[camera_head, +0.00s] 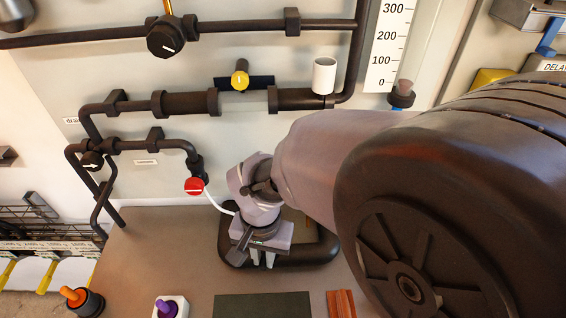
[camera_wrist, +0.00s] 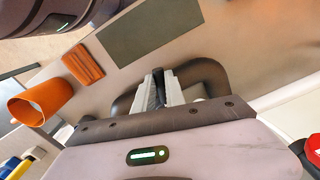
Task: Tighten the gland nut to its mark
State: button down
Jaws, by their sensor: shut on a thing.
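My gripper (camera_head: 259,258) points down at a thick black pipe bend (camera_head: 322,252) lying on the brown bench. In the wrist view its fingers (camera_wrist: 160,88) are shut on a narrow dark part (camera_wrist: 158,78), with the pipe bend (camera_wrist: 212,72) just beyond. Most of this part is hidden by the fingers, so I cannot tell for sure that it is the gland nut. No tightening mark can be made out. In the head view my wrist and arm cover the pipe behind the gripper.
A red knob (camera_head: 195,186) with a white hose stands left of my wrist. Black pipes (camera_head: 185,103) run along the back panel. A dark green mat (camera_head: 262,305), an orange block (camera_head: 341,304) and a purple knob (camera_head: 166,308) are at the front. An orange cup (camera_wrist: 40,101) shows in the wrist view.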

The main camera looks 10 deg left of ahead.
jog(key=c, duration=1.4)
grip_release()
jog(key=r+p, duration=0.6)
jog(key=r, duration=1.1)
jog(key=shift+d+r, duration=0.2)
